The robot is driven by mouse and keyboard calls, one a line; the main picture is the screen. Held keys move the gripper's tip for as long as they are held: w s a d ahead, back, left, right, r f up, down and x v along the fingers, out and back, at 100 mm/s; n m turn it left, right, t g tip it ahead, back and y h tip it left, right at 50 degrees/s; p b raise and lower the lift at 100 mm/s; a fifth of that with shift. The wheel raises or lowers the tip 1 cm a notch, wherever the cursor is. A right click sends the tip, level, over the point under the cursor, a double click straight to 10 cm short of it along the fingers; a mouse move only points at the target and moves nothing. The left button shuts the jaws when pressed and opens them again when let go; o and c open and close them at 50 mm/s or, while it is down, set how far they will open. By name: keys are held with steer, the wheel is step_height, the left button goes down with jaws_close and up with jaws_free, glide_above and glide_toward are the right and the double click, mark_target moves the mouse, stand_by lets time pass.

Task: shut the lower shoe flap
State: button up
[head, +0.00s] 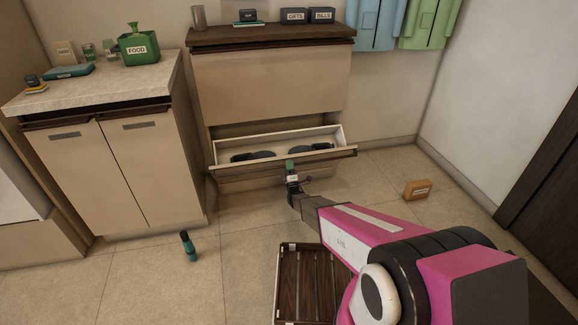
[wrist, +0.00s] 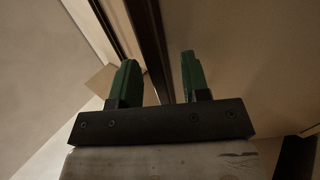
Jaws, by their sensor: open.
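The lower shoe flap (head: 300,162) of the beige shoe cabinet is tilted open, with its dark top edge leaning out toward me. Dark shoes (head: 312,147) lie in the white-lined bin behind it. My gripper (head: 290,168) is at the front of the flap, near the middle of its top edge. In the wrist view my gripper (wrist: 158,80) shows two green fingers spread apart with nothing held between them. A dark edge strip (wrist: 150,40) runs past the fingers there. I cannot tell whether the fingers touch the flap.
The upper shoe flap (head: 268,85) is closed. A kitchen-style cabinet (head: 125,170) stands at the left. On the floor are a dark bottle (head: 188,246), a small orange box (head: 417,189) and a slatted crate (head: 283,285). Floor left of my arm is mostly clear.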

mark_target(288, 158)
jaws_close()
steer(key=c, duration=0.8)
jaws_free()
steer(key=w+a+r+g, duration=0.1)
steer(key=w+r, duration=0.1)
steer(key=w, duration=0.2)
steer(key=w+a+r+g, duration=0.1)
steer(key=w+r, duration=0.2)
steer(key=w, duration=0.1)
steer(key=w+a+r+g+h, duration=0.1)
steer(key=w+r, duration=0.2)
steer(key=w, duration=0.1)
steer(key=shift+w+a+r, duration=0.25)
steer(key=c, duration=0.8)
jaws_free()
steer(key=c, duration=0.8)
jaws_free()
jaws_free()
steer(key=shift+s, duration=0.15)
steer(key=v, duration=1)
steer(key=shift+s+d, duration=0.15)
steer(key=shift+s, duration=0.2)
steer(key=shift+d+r+g, duration=0.1)
steer(key=shift+g, duration=0.2)
